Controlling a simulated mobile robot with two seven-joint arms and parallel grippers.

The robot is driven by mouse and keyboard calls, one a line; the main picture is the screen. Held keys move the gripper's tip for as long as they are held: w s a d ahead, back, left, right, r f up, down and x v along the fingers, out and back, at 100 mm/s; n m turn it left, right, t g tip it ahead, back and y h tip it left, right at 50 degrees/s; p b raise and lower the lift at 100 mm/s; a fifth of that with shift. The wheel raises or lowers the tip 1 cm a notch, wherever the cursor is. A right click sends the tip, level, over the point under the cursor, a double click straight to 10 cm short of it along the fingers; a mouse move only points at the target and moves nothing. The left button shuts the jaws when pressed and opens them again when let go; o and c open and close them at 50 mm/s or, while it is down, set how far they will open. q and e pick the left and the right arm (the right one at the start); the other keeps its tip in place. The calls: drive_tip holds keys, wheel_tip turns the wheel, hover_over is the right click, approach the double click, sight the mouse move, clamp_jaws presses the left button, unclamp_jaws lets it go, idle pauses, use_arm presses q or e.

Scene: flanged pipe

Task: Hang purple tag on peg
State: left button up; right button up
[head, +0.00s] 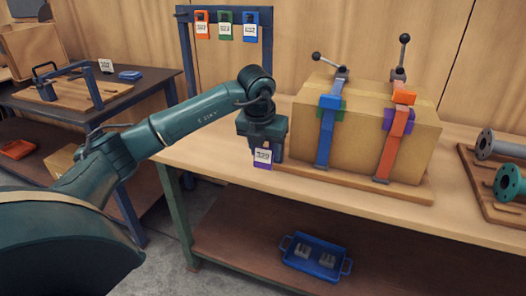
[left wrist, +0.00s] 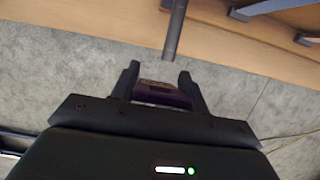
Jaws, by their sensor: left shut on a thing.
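The purple tag (head: 263,157) has a white label and hangs from my left gripper (head: 264,146), in front of the workbench's left end. In the left wrist view the purple tag (left wrist: 160,94) sits between the two fingers of my left gripper (left wrist: 160,85), which is shut on it. A dark rack (head: 267,50) at the back holds an orange tag (head: 202,25), a green tag (head: 225,25) and a blue tag (head: 251,27) in a row. I cannot make out a bare peg on it. My right gripper is not in view.
A cardboard box (head: 358,140) is clamped on the workbench (head: 450,195) by a blue and an orange clamp. Flanged pipes (head: 508,183) lie at the right. A blue tray (head: 317,258) stands on the lower shelf. A dark side table (head: 125,100) is at the left.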

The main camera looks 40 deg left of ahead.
use_arm(q)
drive_tip(key=shift+w+a+f, duration=0.1)
drive_tip(key=shift+w+a, duration=0.15)
drive_tip(key=shift+w, duration=0.7)
drive_tip(key=shift+w+a+f, duration=0.1)
drive_tip(key=shift+w+a, duration=0.1)
drive_tip(key=shift+w, duration=0.7)
drive_tip(key=shift+w+a+f, duration=0.1)
drive_tip(key=shift+w+a, duration=0.05)
drive_tip(key=shift+w, duration=0.5)
drive_tip(key=o, duration=1)
drive_tip(key=shift+f, duration=0.2)
drive_tip(key=f, duration=0.1)
drive_tip(key=s+f+b, duration=0.1)
drive_tip(key=shift+f+b, duration=0.3)
drive_tip(key=shift+f, duration=0.05)
